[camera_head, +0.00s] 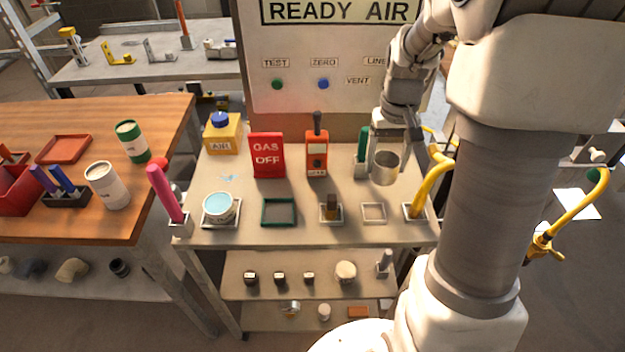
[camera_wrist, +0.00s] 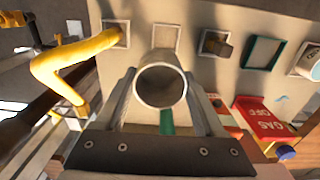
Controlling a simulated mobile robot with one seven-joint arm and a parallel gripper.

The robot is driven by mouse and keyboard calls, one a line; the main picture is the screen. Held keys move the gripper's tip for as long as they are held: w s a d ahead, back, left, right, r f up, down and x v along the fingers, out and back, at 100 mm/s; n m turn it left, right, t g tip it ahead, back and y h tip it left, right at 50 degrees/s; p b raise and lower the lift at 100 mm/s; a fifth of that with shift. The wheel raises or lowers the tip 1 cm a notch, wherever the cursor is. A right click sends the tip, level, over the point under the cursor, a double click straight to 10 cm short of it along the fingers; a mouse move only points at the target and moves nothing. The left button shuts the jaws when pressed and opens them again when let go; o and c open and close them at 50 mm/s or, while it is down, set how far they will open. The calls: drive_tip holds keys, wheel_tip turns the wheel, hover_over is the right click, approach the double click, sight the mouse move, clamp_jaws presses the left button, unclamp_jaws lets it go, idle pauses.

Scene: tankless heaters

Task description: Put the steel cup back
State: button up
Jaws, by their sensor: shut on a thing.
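The steel cup (camera_head: 385,168) is a grey, open-topped cylinder above the right part of the bench. My gripper (camera_head: 392,150) is shut on it, and the cup looks roughly upright. In the wrist view the cup (camera_wrist: 161,88) sits between my two fingers (camera_wrist: 160,98), with its round opening toward the camera. An empty pale square frame (camera_head: 374,221) lies on the bench in front of the cup. The wrist view shows this frame (camera_wrist: 166,26) just beyond the cup, partly hidden by it. The exact gap between cup and bench cannot be told.
A yellow curved hose (camera_head: 432,188) stands right of the pale frame. A brown block (camera_head: 331,207) in a holder and an empty green frame (camera_head: 278,223) are to the left. A green upright piece (camera_head: 361,153), orange meter (camera_head: 317,153) and red GAS OFF sign (camera_head: 267,156) stand behind.

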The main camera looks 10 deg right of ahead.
drive_tip(key=w+a+f, duration=0.2)
drive_tip(key=a, duration=0.1)
drive_tip(key=w+a+f, duration=0.2)
drive_tip(key=a, duration=0.1)
drive_tip(key=w+a+f, duration=0.2)
drive_tip(key=a, duration=0.1)
drive_tip(key=shift+a+f+b, duration=0.2)
drive_tip(key=shift+f+b, duration=0.15)
drive_tip(key=shift+f, duration=2)
drive_tip(key=shift+f+b, duration=0.2)
drive_tip(key=shift+b, duration=0.15)
drive_tip(key=o, duration=1.5)
